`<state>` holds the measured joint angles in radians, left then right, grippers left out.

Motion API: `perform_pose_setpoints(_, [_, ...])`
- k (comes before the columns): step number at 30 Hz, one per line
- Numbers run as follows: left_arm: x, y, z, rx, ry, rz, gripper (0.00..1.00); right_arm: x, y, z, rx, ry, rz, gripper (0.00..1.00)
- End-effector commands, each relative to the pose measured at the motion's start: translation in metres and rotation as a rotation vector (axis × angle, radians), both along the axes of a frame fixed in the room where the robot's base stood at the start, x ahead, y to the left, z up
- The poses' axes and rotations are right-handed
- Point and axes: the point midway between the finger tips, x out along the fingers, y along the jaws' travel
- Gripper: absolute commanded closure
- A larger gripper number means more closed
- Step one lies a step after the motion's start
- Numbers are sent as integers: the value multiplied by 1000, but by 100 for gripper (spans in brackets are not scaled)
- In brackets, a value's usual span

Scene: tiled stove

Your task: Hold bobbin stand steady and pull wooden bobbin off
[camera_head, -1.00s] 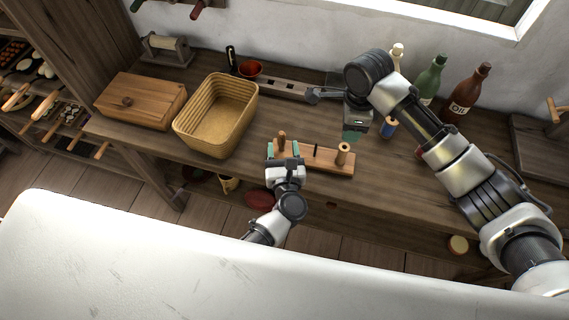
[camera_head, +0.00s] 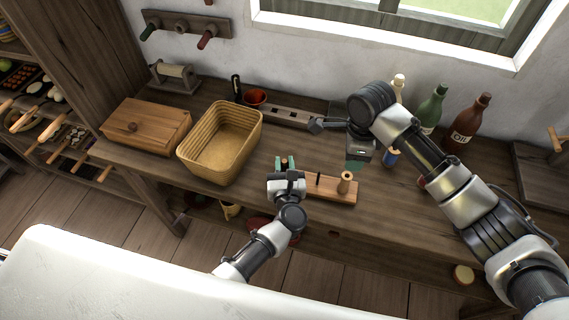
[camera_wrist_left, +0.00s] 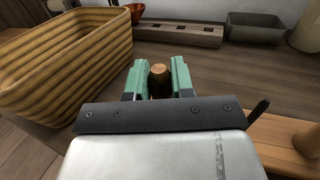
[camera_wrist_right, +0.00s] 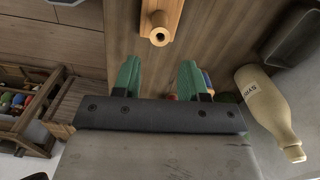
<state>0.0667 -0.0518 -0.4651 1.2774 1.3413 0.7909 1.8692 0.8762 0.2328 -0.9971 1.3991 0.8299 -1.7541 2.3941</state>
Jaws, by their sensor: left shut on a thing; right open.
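The bobbin stand (camera_head: 326,188) is a wooden bar on the bench, with a thin dark peg in its middle. A pale wooden bobbin (camera_head: 345,182) stands upright at its right end. It also shows in the right wrist view (camera_wrist_right: 158,28). My left gripper (camera_head: 285,162) is shut on a dark bobbin with an orange-brown wooden top (camera_wrist_left: 159,72), at the stand's left end. The gripper hides that end, so I cannot tell whether the bobbin still touches its peg. My right gripper (camera_head: 355,163) is open and empty, above the bench behind the pale bobbin.
A wicker basket (camera_head: 219,145) stands left of my left gripper, with a wooden box (camera_head: 146,127) beyond it. A slotted wooden block (camera_head: 277,114) and red cup (camera_head: 255,97) are behind. Bottles (camera_head: 467,118) stand at the back right. Free bench lies between the basket and block.

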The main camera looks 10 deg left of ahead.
Motion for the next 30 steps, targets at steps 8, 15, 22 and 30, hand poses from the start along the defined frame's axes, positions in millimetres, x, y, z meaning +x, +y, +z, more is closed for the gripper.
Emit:
perform_pose_setpoints(8, [0, 0, 0, 0, 0, 0, 100, 0, 0, 0, 0, 0, 0, 57])
perform_pose_setpoints(15, [0, 0, 0, 0, 0, -1, 100, 0, 0, 0, 0, 0, 0, 43])
perform_pose_setpoints(22, [0, 0, 0, 0, 0, -1, 100, 0, 0, 2, 0, 0, 98, 43])
perform_pose_setpoints(30, [0, 0, 0, 0, 1, -1, 100, 0, 2, 13, 1, -2, 573, 43])
